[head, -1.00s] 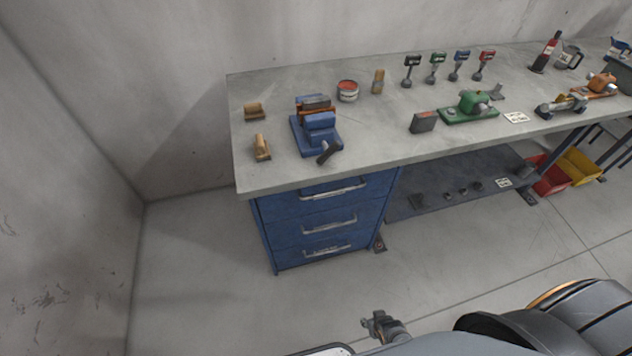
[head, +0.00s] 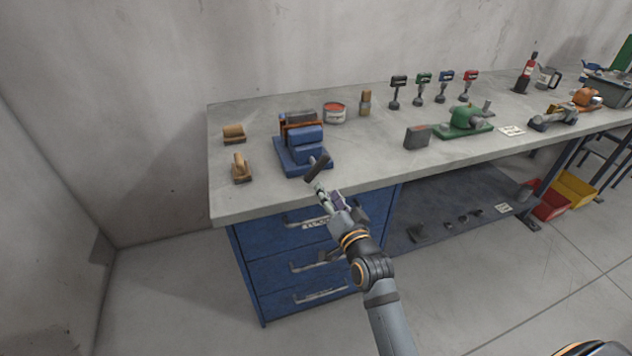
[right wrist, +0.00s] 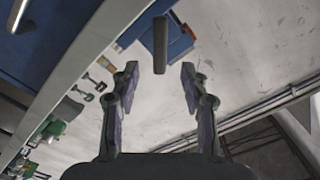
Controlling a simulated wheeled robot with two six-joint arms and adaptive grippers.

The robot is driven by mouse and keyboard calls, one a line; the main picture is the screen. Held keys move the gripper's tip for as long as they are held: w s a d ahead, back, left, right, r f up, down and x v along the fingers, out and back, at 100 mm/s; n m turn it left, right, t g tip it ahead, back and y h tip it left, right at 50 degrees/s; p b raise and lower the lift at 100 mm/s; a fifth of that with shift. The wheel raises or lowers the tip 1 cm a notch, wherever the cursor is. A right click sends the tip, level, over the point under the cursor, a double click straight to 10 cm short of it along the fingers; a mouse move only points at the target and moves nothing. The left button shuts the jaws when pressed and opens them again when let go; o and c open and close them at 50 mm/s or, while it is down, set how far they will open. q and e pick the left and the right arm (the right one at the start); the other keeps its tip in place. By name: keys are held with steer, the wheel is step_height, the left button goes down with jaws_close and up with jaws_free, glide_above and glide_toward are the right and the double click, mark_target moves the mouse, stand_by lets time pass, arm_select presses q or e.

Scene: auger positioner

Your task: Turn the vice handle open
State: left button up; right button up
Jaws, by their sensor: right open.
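The blue vice (head: 304,150) sits on the bench near its left end. Its dark handle (head: 317,168) sticks out at the front, tilted, over the bench's front edge. My right gripper (head: 324,194) is just in front of and below the handle. In the right wrist view the gripper (right wrist: 160,85) is open, and the handle (right wrist: 160,45) shows beyond the fingertips, roughly in line with the gap between them. I cannot tell that either finger touches it. The blue vice body (right wrist: 176,38) shows behind the handle. My left gripper does not show.
The grey bench (head: 370,150) has a blue drawer cabinet (head: 290,250) under its left end. A red-topped can (head: 334,113), a grey block (head: 417,136) and a green machine (head: 465,120) stand to the right.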

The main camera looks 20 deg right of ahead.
mark_target(317, 172)
steer(key=w, duration=1)
steer(key=shift+w+a+p, duration=0.1)
steer(key=shift+w+p, duration=0.2)
steer(key=shift+p, duration=0.1)
jaws_close()
